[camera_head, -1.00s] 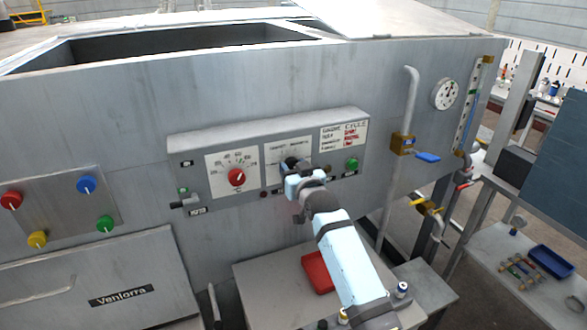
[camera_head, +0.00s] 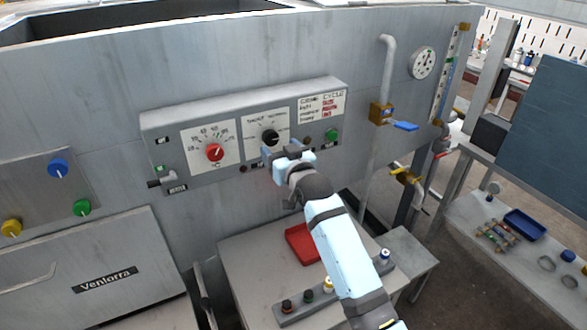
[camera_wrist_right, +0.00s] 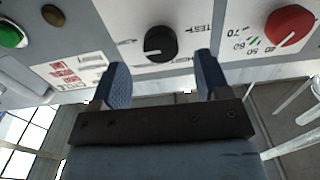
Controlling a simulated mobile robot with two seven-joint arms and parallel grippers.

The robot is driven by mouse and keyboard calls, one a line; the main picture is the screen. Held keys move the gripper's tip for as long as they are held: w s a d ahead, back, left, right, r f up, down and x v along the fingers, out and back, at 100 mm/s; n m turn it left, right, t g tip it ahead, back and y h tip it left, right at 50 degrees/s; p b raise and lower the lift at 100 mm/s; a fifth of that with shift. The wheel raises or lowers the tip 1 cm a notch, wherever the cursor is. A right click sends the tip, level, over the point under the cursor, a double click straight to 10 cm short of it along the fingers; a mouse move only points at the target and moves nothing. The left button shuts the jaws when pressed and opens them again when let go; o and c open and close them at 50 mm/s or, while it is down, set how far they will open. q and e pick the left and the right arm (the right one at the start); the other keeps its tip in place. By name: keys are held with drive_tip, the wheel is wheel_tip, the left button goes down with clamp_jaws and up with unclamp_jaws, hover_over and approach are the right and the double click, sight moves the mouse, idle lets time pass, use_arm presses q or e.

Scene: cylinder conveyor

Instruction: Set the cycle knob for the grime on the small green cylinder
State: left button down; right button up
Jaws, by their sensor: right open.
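The black cycle knob (camera_head: 270,138) sits on its white dial plate on the machine's control panel (camera_head: 160,123). In the right wrist view, the black knob (camera_wrist_right: 160,44) lies just beyond and between my fingertips, with a white pointer mark on it. My right gripper (camera_head: 287,153) is open and empty, just below and in front of the knob; its two blue fingers (camera_wrist_right: 163,78) stand apart, not closed on it. A small green-topped cylinder (camera_head: 309,296) stands in a grey rack on the bench. Its grime cannot be made out. My left gripper is out of view.
The red temperature knob (camera_head: 214,152) is left of the black knob; a green button (camera_head: 332,135) is to its right. A cycle card (camera_head: 320,105) is above. Below are a red tray (camera_head: 303,245) and other rack cylinders. A pipe with a blue-handled valve (camera_head: 404,126) stands right.

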drive_tip(key=b+v, duration=0.1)
drive_tip(key=v, duration=0.8)
drive_tip(key=shift+w, duration=0.1)
